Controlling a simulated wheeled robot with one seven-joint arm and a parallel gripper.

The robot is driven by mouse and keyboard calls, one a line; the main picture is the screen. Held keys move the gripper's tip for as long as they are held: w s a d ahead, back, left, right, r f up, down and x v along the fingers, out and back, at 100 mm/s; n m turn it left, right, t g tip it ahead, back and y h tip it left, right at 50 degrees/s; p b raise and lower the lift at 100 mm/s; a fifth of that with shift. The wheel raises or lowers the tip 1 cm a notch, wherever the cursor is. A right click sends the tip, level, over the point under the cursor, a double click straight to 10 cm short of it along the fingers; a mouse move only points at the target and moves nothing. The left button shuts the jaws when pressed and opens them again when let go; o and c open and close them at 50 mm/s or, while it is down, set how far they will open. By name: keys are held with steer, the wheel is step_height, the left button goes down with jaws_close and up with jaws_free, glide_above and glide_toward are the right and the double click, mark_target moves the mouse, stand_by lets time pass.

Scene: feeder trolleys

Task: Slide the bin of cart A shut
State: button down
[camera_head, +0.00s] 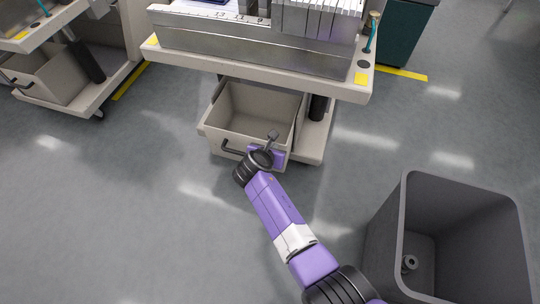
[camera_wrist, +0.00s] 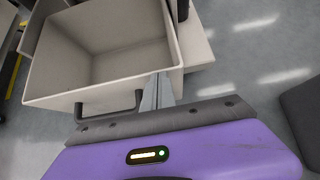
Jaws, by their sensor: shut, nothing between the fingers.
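The middle cart (camera_head: 264,57) has a beige, empty bin (camera_head: 214,128) under its deck, drawn out toward me. I cannot read a letter on the cart. The bin has a dark bar handle (camera_head: 230,149) on its front wall. In the wrist view the bin (camera_wrist: 70,98) fills the upper left, with its handle (camera_wrist: 108,108) below the front rim. My gripper (camera_head: 272,136) is at the bin's front, right of the handle. Its fingers (camera_wrist: 157,91) are shut and empty, close to the front wall. I cannot tell whether they touch it.
Another cart (camera_head: 100,85) with a similar bin (camera_head: 55,78) stands at the far left. A large grey open container (camera_head: 385,235) with a small round part (camera_head: 409,262) inside stands at the lower right. Yellow tape marks the floor. Floor left of my arm is clear.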

steer(key=w+d+b, duration=0.4)
steer(key=w+b, duration=0.2)
steer(key=w, duration=0.6)
steer(key=shift+d+r, duration=0.15)
steer(key=shift+d, duration=0.05)
steer(key=shift+r, duration=0.1)
steer(key=s+a+r+p, duration=0.4)
steer(key=s+r+p, duration=0.2)
steer(key=s+p, duration=0.5)
steer(key=shift+s, duration=0.3)
steer(key=shift+a, duration=0.1)
